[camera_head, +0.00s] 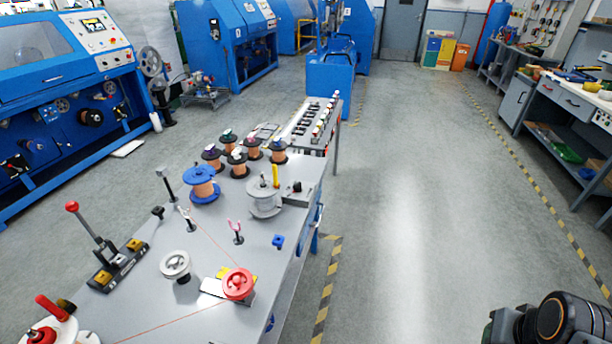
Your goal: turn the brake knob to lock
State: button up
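No part is clearly marked as the brake knob, and I cannot tell which one it is. On the grey bench (222,257) stand a red wheel (238,283), a white pulley (175,265) and a small blue knob-like piece (278,241) near the right edge. A grey spool (264,199) has a yellow upright handle (276,176) beside it. A red-topped lever (72,207) stands at the left. A thin copper-coloured line runs across the bench. Part of my arm shows at the bottom right; my gripper is not in view.
A blue spool (201,184) and several copper-wound spools (237,162) stand towards the back of the bench. A red-handled reel (50,328) is at the bottom left. Blue machines (62,90) stand at the left. The floor (412,200) right of the bench is clear.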

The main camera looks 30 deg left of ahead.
aim_at(297, 187)
jog(key=u, duration=0.4)
jog(key=i, duration=0.75)
jog(key=u, duration=1.45)
jog(key=i, duration=1)
jog(key=u, duration=0.25)
